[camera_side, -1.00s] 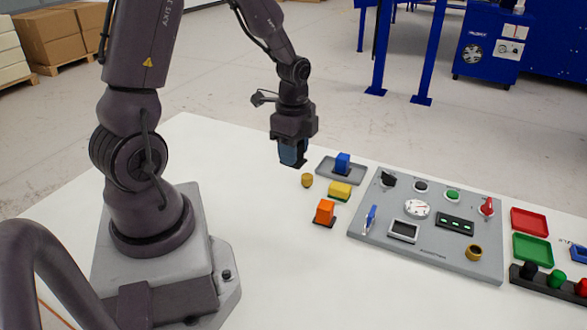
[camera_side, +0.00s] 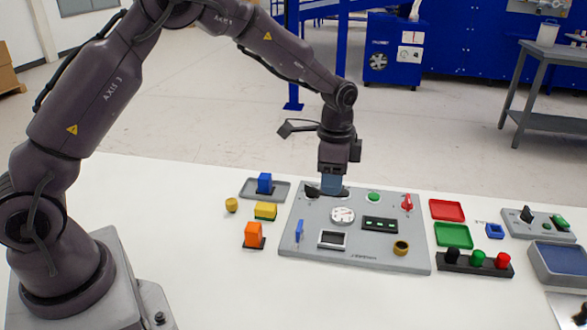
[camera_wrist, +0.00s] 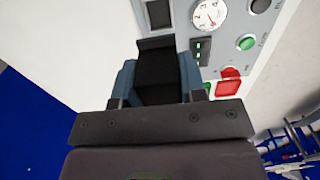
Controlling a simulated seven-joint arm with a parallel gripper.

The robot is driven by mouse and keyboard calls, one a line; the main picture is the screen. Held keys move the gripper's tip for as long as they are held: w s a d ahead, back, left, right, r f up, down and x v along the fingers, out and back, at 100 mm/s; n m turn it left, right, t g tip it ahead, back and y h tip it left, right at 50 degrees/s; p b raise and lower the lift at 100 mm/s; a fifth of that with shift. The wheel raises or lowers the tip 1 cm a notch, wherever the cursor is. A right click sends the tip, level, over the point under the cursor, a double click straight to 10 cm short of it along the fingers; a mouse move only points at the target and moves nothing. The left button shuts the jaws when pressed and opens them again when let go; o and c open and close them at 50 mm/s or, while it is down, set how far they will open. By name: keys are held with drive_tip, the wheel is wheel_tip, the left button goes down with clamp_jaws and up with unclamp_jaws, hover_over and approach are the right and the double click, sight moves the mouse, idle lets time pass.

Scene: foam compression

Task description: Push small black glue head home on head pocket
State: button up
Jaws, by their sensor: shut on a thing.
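My gripper (camera_side: 333,186) points down over the back left part of the grey control panel (camera_side: 290,240). Its blue fingers are closed on a black block, which I take to be the small black glue head (camera_wrist: 158,75), seen between them in the wrist view. The gripper also shows there (camera_wrist: 158,85). In the side view the fingers hide most of the block, and I cannot tell whether it touches the panel. I cannot make out the head pocket with certainty.
The panel carries a black knob (camera_side: 312,192), white gauge (camera_side: 342,215), green button (camera_side: 374,196) and red switch (camera_side: 407,202). Left are a blue block (camera_side: 264,183), yellow block (camera_side: 265,210) and orange block (camera_side: 254,234). Red (camera_side: 447,210) and green (camera_side: 453,235) trays stand right.

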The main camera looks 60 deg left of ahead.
hover_over(332, 241)
wheel_tip(332, 241, down, 4)
drive_tip(key=shift+f, duration=3.6)
drive_tip(key=shift+f, duration=0.75)
drive_tip(key=o, duration=1.1)
